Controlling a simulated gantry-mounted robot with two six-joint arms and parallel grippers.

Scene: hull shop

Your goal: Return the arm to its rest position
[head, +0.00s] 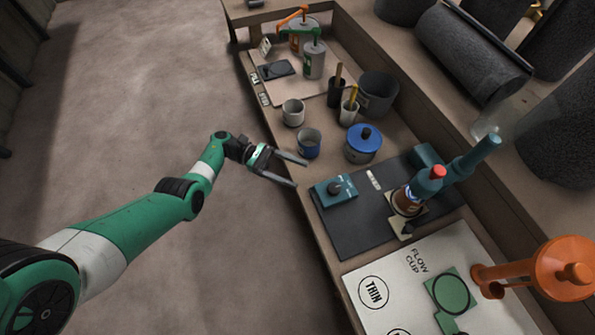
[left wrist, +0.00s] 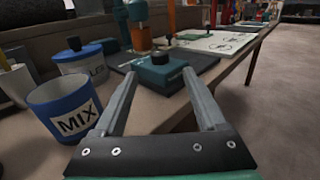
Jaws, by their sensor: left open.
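My left arm is green and white and comes in from the left in the head view. Its gripper (head: 291,172) is open and empty, at the near edge of the workbench beside the blue MIX cup (head: 309,143). The left wrist view shows the two grey fingers (left wrist: 165,95) spread apart, with the MIX cup (left wrist: 66,108) to their left and a teal box with a black knob (left wrist: 163,72) beyond them. That teal box also shows in the head view (head: 335,191), on a dark mat. My right gripper is in neither view.
A FLOW CUP board (head: 393,279) and an orange device (head: 560,268) are at lower right. Open floor (head: 120,100) lies left.

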